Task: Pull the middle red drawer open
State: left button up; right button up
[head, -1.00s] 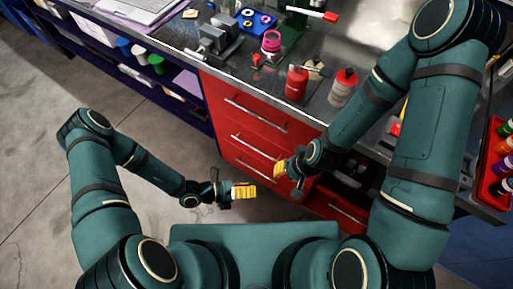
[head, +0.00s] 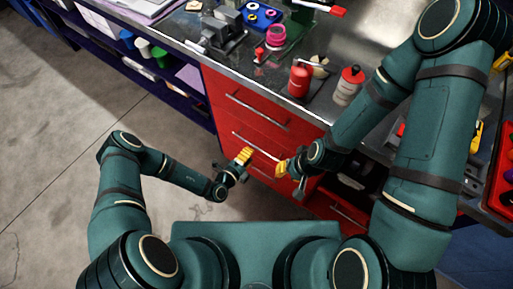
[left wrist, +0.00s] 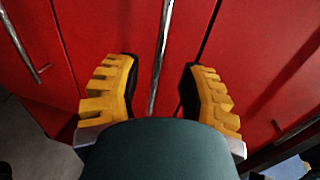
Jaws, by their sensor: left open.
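The red drawer cabinet (head: 222,92) stands ahead under the bench top. The middle red drawer (head: 233,142) has a long silver bar handle (head: 256,146), and its front looks flush with the drawer above. My left gripper (head: 243,157) is open in front of this drawer. In the left wrist view, its yellow ribbed fingers (left wrist: 158,95) stand on either side of a silver bar handle (left wrist: 164,50), which runs up between them with clear gaps. My right gripper (head: 283,169) is close to the cabinet front, right of the left one; its finger gap cannot be made out.
The upper drawer has its own handle (head: 257,111). A lower red drawer (head: 342,212) is at the right, below my right arm. Red bottles (head: 300,79), a vise (head: 222,30) and a blue tray (head: 260,15) stand on the bench. The floor (head: 60,170) at left is clear.

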aim_at(257, 147)
pick_arm(q)
jog(key=shift+b+x, duration=0.4)
jog(key=shift+x, duration=2.4)
grip_shut()
